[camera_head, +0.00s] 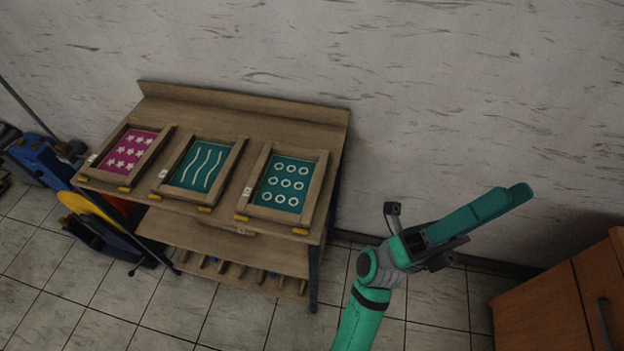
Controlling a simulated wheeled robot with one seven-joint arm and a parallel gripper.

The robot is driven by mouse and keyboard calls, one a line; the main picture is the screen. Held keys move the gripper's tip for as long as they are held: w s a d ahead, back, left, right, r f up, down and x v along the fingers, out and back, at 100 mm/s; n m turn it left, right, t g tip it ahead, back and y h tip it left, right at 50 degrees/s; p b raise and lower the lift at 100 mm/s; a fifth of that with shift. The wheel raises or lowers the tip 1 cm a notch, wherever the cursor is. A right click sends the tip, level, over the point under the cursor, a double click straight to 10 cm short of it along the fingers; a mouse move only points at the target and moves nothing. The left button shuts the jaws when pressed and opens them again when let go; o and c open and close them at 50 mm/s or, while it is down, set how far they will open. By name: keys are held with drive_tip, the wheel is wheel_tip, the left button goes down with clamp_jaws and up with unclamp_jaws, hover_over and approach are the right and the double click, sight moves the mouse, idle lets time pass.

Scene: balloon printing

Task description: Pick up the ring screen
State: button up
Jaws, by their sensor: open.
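The ring screen (284,185) is the rightmost of the screens on the wooden bench. It has a wooden frame, teal mesh with rows of pale rings, and yellow corner pieces on its front edge. It lies on the bench top, fully visible. My gripper (520,194) is to the right of the bench, well apart from the ring screen. Its teal fingers point up and to the right, away from the screen. It is open and nothing shows between the fingers, though they partly overlap in this view.
A wavy-line screen (199,168) and a pink star screen (129,151) lie left of the ring screen. The wooden bench (240,118) stands against the wall, with lower shelves. A brown cabinet (545,305) is at the lower right. Blue and yellow equipment (90,213) stands at the left.

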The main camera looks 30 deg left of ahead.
drive_tip(key=d+r+m+g+y, duration=0.2)
drive_tip(key=d+m+g, duration=0.2)
drive_tip(key=m+g, duration=1.1)
wheel_tip(320, 180, down, 4)
drive_tip(key=w+d+m+y, duration=0.1)
drive_tip(key=w+m+y, duration=0.1)
drive_tip(key=y, duration=0.2)
drive_tip(key=t+y, duration=0.1)
drive_tip(key=y, duration=2.1)
hover_over(273, 213)
wheel_tip(273, 213, down, 21)
drive_tip(key=shift+n, duration=0.4)
drive_tip(key=f, duration=0.4)
drive_tip(key=shift+w+d, duration=0.15)
drive_tip(key=shift+w, duration=0.05)
drive_tip(key=shift+s+f, duration=0.25)
drive_tip(key=shift+f, duration=0.6)
drive_tip(key=shift+a+f, duration=0.2)
drive_tip(key=shift+f, duration=2.05)
clamp_jaws()
